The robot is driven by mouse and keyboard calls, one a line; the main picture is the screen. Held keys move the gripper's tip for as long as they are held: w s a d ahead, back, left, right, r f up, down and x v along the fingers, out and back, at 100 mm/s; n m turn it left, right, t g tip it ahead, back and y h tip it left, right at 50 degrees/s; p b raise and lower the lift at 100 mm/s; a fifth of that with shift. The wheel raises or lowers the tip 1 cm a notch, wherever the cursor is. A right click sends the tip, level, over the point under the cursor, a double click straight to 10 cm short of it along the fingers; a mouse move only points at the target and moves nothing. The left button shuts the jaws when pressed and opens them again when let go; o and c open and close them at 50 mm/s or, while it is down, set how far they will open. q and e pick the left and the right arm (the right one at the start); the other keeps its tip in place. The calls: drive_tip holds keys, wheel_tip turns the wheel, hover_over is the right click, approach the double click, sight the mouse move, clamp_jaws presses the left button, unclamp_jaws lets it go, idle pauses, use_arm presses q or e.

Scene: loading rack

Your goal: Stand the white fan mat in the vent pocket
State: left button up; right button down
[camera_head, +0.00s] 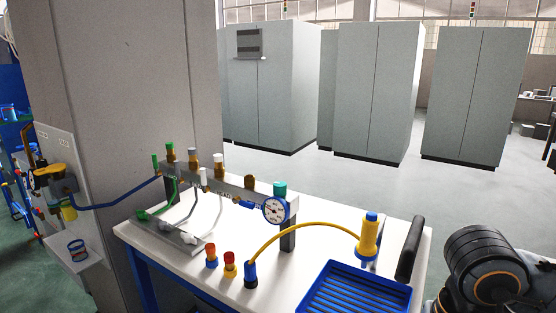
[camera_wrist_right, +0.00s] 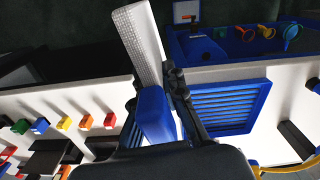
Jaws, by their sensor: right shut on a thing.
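In the right wrist view my right gripper (camera_wrist_right: 158,94) is shut on a white, flat piece with a dotted face, which looks like the white fan mat (camera_wrist_right: 138,38). The mat stretches up and away from the fingers, tilted slightly left. A blue block (camera_wrist_right: 153,116) sits between the fingers at its near end; I cannot tell if it is part of the mat. A blue slatted tray (camera_wrist_right: 230,106) lies just right of the gripper; it also shows in the head view (camera_head: 357,291). I cannot pick out the vent pocket for certain. My left gripper is in neither view.
In the head view a white bench (camera_head: 190,272) carries a valve manifold (camera_head: 226,187) with a gauge (camera_head: 275,209), small coloured caps and a yellow hose (camera_head: 307,225) ending at a yellow fitting (camera_head: 369,236). A grey pillar (camera_head: 130,90) stands left. Colourful blocks (camera_wrist_right: 63,123) show in the wrist view.

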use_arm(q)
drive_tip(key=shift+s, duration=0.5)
use_arm(e)
wheel_tip(320, 180, down, 9)
drive_tip(key=w+a+n, duration=0.2)
drive_tip(key=n, duration=0.2)
drive_tip(key=shift+w+a+r, duration=0.2)
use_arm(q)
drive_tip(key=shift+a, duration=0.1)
